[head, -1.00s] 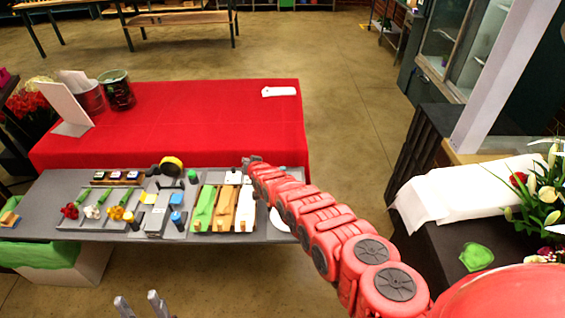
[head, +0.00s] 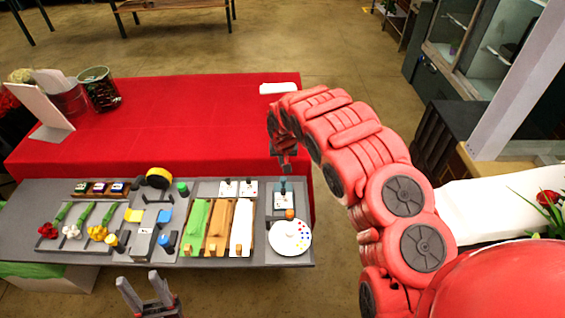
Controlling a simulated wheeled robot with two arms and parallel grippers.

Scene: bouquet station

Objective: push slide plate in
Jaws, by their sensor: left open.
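A small unit with a dark plate and a white front part (head: 284,203) sits at the right end of the grey station board; I cannot tell for sure that it is the slide plate. My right gripper (head: 287,166) points down just behind and above this unit, small and dark, and I cannot tell whether its jaws are open or touch it. Two white plates with dark knobs (head: 228,188) (head: 249,188) lie to its left. My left gripper (head: 145,290) is open and empty at the bottom edge, in front of the board.
The grey board (head: 190,262) also holds green, tan and white wrap trays (head: 218,228), a round paint palette (head: 290,238), flowers (head: 97,232) and a yellow tape roll (head: 159,178). A red-covered table (head: 200,120) stands behind. A white-covered counter (head: 480,212) is at the right.

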